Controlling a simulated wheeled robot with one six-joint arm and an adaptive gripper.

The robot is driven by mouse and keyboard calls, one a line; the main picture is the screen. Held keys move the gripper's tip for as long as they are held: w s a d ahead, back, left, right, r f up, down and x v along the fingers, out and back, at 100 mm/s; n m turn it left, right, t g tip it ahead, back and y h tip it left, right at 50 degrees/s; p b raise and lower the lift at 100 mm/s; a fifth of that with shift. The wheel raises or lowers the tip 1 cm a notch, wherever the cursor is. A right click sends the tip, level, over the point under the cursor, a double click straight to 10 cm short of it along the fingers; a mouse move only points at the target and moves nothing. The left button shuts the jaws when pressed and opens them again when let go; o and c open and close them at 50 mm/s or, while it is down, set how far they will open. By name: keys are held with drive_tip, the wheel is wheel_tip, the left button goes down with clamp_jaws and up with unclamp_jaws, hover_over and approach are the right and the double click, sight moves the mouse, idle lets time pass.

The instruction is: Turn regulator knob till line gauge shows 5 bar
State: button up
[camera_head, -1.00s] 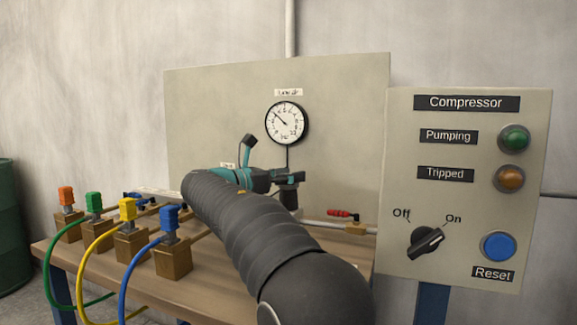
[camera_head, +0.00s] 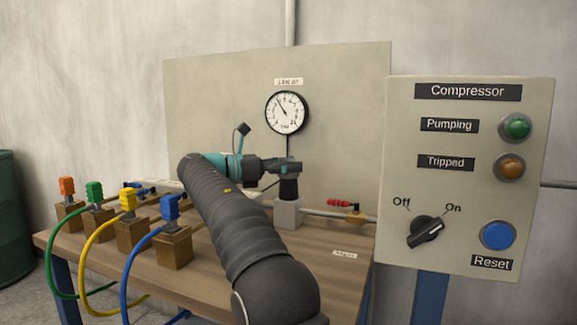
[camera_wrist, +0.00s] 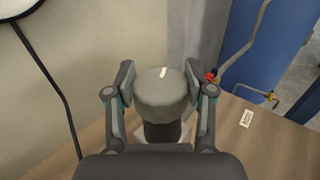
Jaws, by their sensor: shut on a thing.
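The regulator knob (camera_head: 289,187) is a dark grey cylinder standing on a pale block (camera_head: 288,213) on the bench. My gripper (camera_head: 284,166) is at the knob's top, its fingers shut on opposite sides of it. In the wrist view the knob (camera_wrist: 162,98) sits between both fingers of the gripper (camera_wrist: 161,84), and a white mark on its top points up and slightly right. The line gauge (camera_head: 287,112) is a round white dial on the panel above. Its needle points up and left; the numbers are too small to read surely.
A compressor box (camera_head: 465,180) with a switch at On and a lit-looking green lamp stands on the right. A red-handled valve (camera_head: 341,204) is right of the regulator. Several coloured hose fittings (camera_head: 128,201) line the bench's left.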

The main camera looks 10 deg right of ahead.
drive_tip(key=o, duration=1.2)
drive_tip(key=shift+n+t, duration=0.3)
drive_tip(key=shift+t, duration=0.2)
